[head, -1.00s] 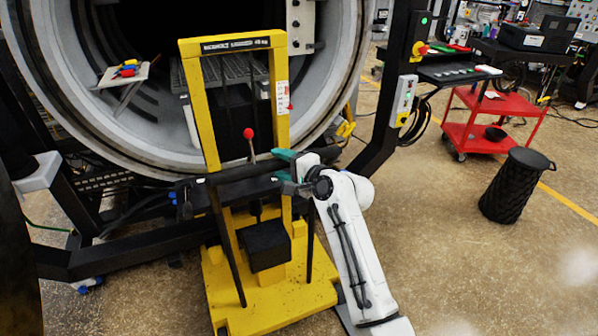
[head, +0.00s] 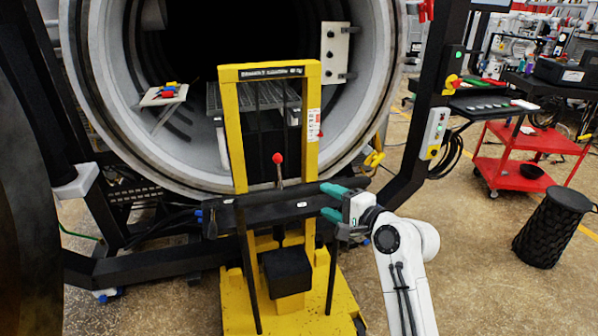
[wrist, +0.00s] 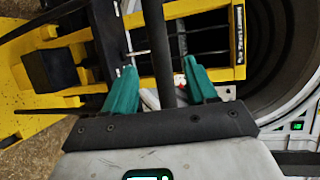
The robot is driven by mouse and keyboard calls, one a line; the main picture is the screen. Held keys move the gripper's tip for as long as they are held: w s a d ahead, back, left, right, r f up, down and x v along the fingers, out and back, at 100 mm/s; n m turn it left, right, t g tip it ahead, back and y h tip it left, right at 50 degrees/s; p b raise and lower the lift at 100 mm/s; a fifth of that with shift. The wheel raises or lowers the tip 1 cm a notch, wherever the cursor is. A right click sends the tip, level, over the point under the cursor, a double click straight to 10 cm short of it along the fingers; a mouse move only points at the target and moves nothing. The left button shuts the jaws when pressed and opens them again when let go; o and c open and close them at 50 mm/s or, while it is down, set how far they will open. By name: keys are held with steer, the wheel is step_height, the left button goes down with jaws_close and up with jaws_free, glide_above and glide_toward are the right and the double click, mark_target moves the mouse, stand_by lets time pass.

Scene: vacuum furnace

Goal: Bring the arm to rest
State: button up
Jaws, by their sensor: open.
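My gripper (head: 334,201) is at the end of my white arm, with its teal fingers spread open. It is at the right side of the yellow lift frame (head: 242,130), near the right end of a black crossbar (head: 270,206). In the wrist view my gripper (wrist: 160,82) has one teal finger on each side of a dark bar (wrist: 158,50). I cannot tell whether either finger touches the bar. A lever with a red knob (head: 278,158) stands left of the gripper.
The round furnace opening (head: 190,45) is behind the lift, with a small shelf of coloured pieces (head: 165,94) inside. A dark post with a control box (head: 435,132) stands right of the arm. A red cart (head: 530,155) and black bin (head: 552,226) are farther right, beyond open floor.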

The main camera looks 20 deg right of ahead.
steer(key=s+f+n+g+h, duration=0.1)
steer(key=s+f+n+g, duration=0.35)
steer(key=s+f, duration=0.7)
steer(key=s+d+f+n+g+h, duration=0.1)
steer(key=s+f+n+g, duration=0.2)
steer(key=s, duration=0.8)
steer(key=s+d+f+n+g+h, duration=0.1)
steer(key=s+f, duration=0.4)
steer(key=s, duration=0.6)
steer(key=s+d+f+n+g+h, duration=0.1)
steer(key=s+f+n+g+h, duration=0.2)
steer(key=s, duration=0.8)
steer(key=shift+d+f+n+g, duration=0.35)
steer(key=shift+f+n+g, duration=0.1)
steer(key=shift+n+g, duration=0.75)
